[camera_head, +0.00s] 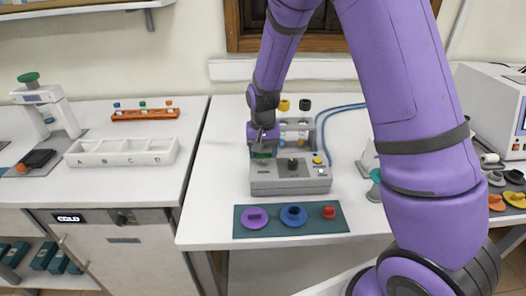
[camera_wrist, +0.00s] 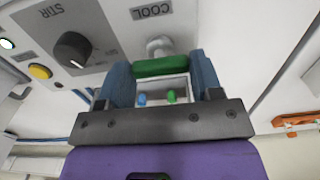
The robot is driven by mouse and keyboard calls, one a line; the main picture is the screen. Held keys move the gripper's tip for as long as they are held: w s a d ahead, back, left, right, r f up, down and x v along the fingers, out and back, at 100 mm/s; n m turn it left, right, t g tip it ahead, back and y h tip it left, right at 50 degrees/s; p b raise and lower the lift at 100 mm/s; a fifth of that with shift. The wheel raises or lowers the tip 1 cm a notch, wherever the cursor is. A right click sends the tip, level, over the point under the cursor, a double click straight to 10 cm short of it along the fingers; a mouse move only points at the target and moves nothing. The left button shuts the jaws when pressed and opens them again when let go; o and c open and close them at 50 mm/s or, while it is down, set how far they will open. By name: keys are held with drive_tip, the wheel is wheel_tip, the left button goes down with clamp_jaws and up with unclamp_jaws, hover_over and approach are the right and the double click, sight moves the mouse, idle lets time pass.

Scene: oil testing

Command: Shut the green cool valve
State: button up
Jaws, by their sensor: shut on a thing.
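The green cool valve (camera_wrist: 160,67) shows in the wrist view as a green bar handle on a pale stem, below the COOL label (camera_wrist: 152,11). My gripper (camera_wrist: 162,75) has one blue finger at each end of the handle and is shut on it. In the head view my gripper (camera_head: 264,147) points down at the left end of the grey control box (camera_head: 290,185), with a bit of the green handle (camera_head: 262,156) beneath it. The wrist hides most of the valve there.
On the box are a black STIR knob (camera_wrist: 73,49) and a yellow button (camera_wrist: 40,72). A green mat (camera_head: 262,231) with purple, blue and red parts lies in front. A white tray (camera_head: 122,158) and an orange rack (camera_head: 146,114) stand on the left bench.

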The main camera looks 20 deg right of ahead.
sight(264, 154)
drive_tip(key=o, duration=0.9)
wheel_tip(264, 154, up, 11)
drive_tip(key=shift+f, duration=0.1)
idle(0.5)
drive_tip(key=s+d+r+n+t, duration=0.2)
drive_tip(key=s+d+r+t, duration=0.15)
drive_tip(key=s+r, duration=1)
drive_tip(key=shift+n+t, duration=0.85)
drive_tip(key=shift+n, duration=0.05)
drive_tip(key=s+d+r, duration=0.1)
drive_tip(key=s, duration=0.4)
drive_tip(key=s+r, duration=0.2)
drive_tip(key=s, duration=0.3)
drive_tip(key=s+d+r, duration=0.1)
drive_tip(key=s, duration=0.5)
drive_tip(key=shift+d+r, duration=0.35)
drive_tip(key=shift+r, duration=0.05)
